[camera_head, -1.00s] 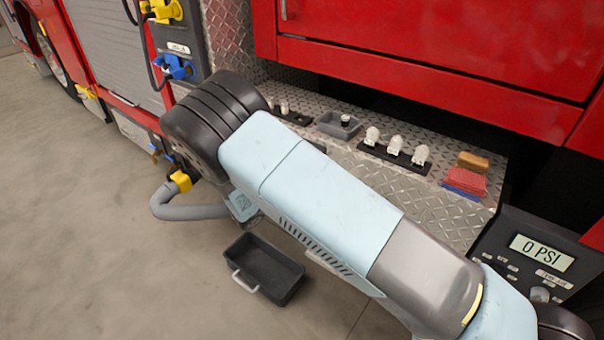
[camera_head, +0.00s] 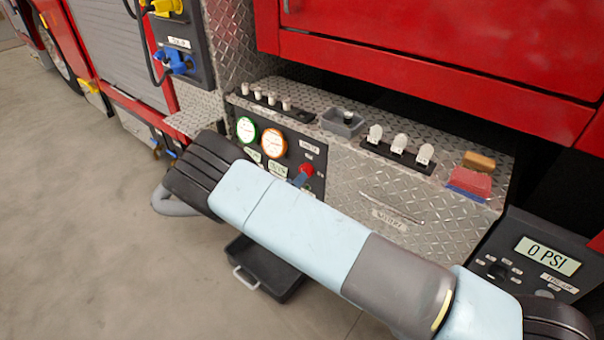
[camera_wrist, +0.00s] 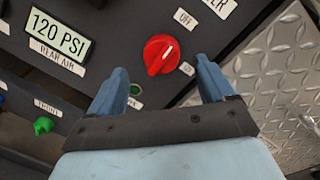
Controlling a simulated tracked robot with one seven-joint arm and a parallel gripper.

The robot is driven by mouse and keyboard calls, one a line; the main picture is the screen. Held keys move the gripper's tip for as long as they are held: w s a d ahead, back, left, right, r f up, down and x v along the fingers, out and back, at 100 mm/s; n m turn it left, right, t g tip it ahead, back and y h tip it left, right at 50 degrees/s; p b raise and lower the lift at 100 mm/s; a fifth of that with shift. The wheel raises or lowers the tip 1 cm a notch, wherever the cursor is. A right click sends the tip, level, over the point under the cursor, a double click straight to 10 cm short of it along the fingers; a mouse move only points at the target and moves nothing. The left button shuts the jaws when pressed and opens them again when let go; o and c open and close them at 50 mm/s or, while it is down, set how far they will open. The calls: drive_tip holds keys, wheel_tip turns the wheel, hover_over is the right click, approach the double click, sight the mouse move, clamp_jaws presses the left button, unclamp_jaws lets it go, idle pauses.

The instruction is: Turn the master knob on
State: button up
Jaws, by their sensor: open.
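The red knob (camera_wrist: 160,54) sits on a dark panel, just ahead of my fingertips in the wrist view. Its white mark points up and right, roughly toward the OFF label (camera_wrist: 185,18). A smaller label (camera_wrist: 187,69), too small to read, is at its lower right. My gripper (camera_wrist: 162,80) is open, with one blue finger to each side below the knob; I see no contact. In the head view a red knob (camera_head: 306,170) shows on the side panel, with a blue fingertip just below it. My arm hides most of the gripper there.
A 120 PSI display (camera_wrist: 59,34) and a green knob (camera_wrist: 43,125) lie left in the wrist view; diamond plate (camera_wrist: 275,70) lies right. Lit gauges (camera_head: 273,143) are beside the knob in the head view. White levers (camera_head: 399,141) stand on the ledge; a black bin (camera_head: 262,270) is on the floor.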

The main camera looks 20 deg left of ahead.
drive_tip(key=shift+x, duration=2.95)
drive_tip(key=shift+d, duration=0.1)
drive_tip(key=shift+c, duration=0.4)
drive_tip(key=c, duration=1)
